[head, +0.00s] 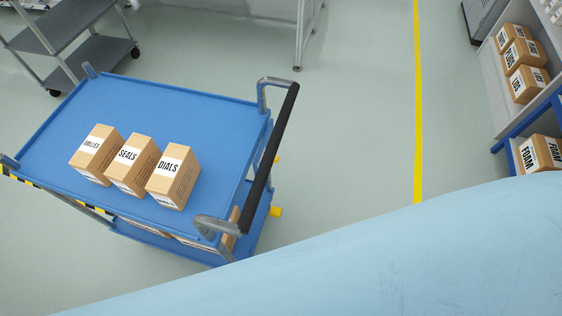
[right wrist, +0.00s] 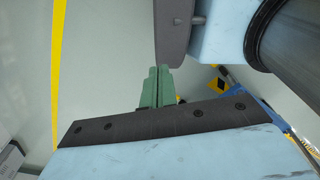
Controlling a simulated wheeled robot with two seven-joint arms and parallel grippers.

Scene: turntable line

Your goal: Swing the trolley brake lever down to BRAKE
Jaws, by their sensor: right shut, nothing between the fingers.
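The blue trolley (head: 75,103) stands at the left of the head view, with a black push handle (head: 270,160) on grey brackets along its right end. A small yellow part (head: 275,211) sticks out low beside that end; I cannot tell if it is the brake lever. No BRAKE marking can be read. In the right wrist view my right gripper (right wrist: 157,73) shows as green fingers, closed together and empty. A yellow and black patch (right wrist: 222,84) and a blue edge (right wrist: 285,125) show beyond it. The left gripper is in neither view.
Cartons (head: 128,165) labelled SEALS and DIALS stand on the trolley with one more. A grey shelf cart (head: 95,55) is behind it. A shelf (head: 515,90) with cartons stands at the far right. The floor around the yellow line (head: 418,110) is clear. My light blue arm covers the bottom right.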

